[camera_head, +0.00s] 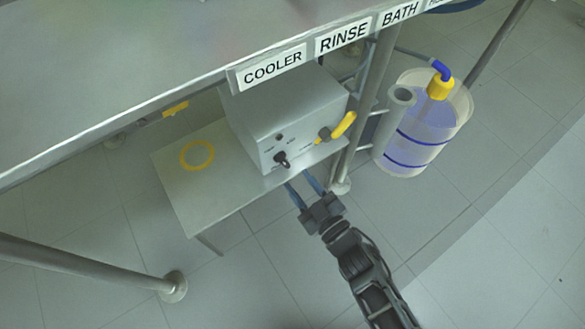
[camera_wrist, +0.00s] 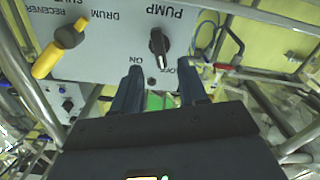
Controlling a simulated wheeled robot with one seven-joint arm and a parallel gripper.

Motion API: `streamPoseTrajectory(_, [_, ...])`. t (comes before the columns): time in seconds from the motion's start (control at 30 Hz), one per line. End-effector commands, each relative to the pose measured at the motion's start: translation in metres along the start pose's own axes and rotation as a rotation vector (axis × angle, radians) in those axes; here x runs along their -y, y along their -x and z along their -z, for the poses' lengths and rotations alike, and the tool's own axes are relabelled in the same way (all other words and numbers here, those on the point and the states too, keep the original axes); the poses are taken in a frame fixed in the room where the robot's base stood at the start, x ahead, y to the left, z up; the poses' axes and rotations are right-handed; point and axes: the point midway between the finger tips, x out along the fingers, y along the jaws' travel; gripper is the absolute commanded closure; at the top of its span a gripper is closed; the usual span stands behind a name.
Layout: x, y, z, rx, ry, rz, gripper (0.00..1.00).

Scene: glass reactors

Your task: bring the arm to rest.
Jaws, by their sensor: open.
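My gripper (camera_head: 305,188) is open and empty in the head view, at the lower front of a grey control box (camera_head: 275,105). Its two blue fingers also show in the wrist view (camera_wrist: 164,88), apart from each other. Between and beyond them is the box's panel, marked PUMP, with a black knob (camera_wrist: 158,42). The same knob shows in the head view (camera_head: 281,160). I cannot tell whether the fingertips touch the panel. My arm reaches in from the lower right of the head view.
A yellow handle (camera_head: 343,127) sticks out from the box's right side. The box stands on a low grey table (camera_head: 205,195) with a yellow ring (camera_head: 197,155). A clear drum (camera_head: 425,125) stands at right. A steel post (camera_head: 368,95) rises beside the box. The floor in front is clear.

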Motion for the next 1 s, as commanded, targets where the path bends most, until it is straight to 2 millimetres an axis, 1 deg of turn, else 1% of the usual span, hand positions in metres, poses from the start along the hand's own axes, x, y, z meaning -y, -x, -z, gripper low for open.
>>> streamPoseTrajectory(0.03, [-0.001,0.006,0.001,0.000,0.000,0.000,0.57])
streamPoseTrajectory(0.1, [-0.001,0.012,0.001,0.000,0.000,-0.001,0.57])
streamPoseTrajectory(0.2, [-0.001,0.015,0.001,-0.001,0.001,-0.001,0.57])
streamPoseTrajectory(0.73, [0.000,0.015,0.000,-0.001,0.000,-0.001,0.57])
streamPoseTrajectory(0.8, [-0.001,0.018,0.000,0.001,0.000,-0.003,0.57])
streamPoseTrajectory(0.87, [-0.003,0.026,-0.001,0.008,-0.003,-0.011,0.57])
streamPoseTrajectory(0.97, [-0.009,0.052,-0.001,0.029,-0.016,-0.043,0.57])
streamPoseTrajectory(1.0, [-0.012,0.068,-0.001,0.042,-0.023,-0.061,0.57])
